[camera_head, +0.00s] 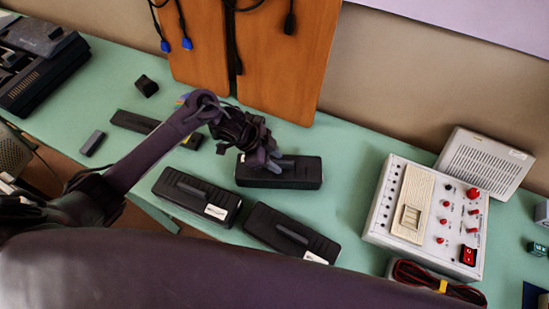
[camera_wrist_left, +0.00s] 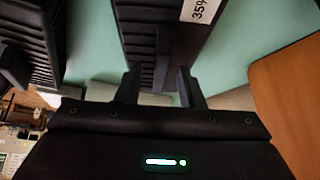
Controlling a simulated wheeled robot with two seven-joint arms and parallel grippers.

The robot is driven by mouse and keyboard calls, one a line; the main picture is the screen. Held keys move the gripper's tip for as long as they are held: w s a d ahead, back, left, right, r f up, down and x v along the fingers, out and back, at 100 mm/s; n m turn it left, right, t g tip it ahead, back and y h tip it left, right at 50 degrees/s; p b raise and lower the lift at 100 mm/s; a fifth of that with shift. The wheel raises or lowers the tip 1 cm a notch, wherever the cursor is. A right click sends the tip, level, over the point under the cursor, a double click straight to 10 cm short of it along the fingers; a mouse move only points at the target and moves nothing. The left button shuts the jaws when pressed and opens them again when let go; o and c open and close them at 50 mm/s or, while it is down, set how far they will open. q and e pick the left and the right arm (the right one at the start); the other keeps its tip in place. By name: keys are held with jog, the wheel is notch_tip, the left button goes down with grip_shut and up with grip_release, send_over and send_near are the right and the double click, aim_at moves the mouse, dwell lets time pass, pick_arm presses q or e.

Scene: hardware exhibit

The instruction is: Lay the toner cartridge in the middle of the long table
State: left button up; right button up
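Three similar black toner cartridges with raised grips lie on the green long table (camera_head: 345,165): a back one (camera_head: 305,174), a left one (camera_head: 190,197) and a front one (camera_head: 285,233). The left and front ones show white labels. My left gripper (camera_head: 268,163) is over the back cartridge, at its raised grip. In the left wrist view its fingers (camera_wrist_left: 160,88) stand apart, with the end of a cartridge (camera_wrist_left: 135,25) and its grip between them; I cannot tell if they touch. A label reading 35% shows there. My right gripper is not in view.
A white control box (camera_head: 383,215) with red knobs and a grey vented box (camera_head: 487,160) stand to the right. Orange wooden panels (camera_head: 275,60) with hanging cables are at the back. A black machine (camera_head: 40,65) is far left. Some bare table lies right of the back cartridge.

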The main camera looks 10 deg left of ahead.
pick_arm(q)
jog(key=b+v, duration=0.1)
jog(key=v, duration=1.1)
jog(key=shift+r, duration=0.15)
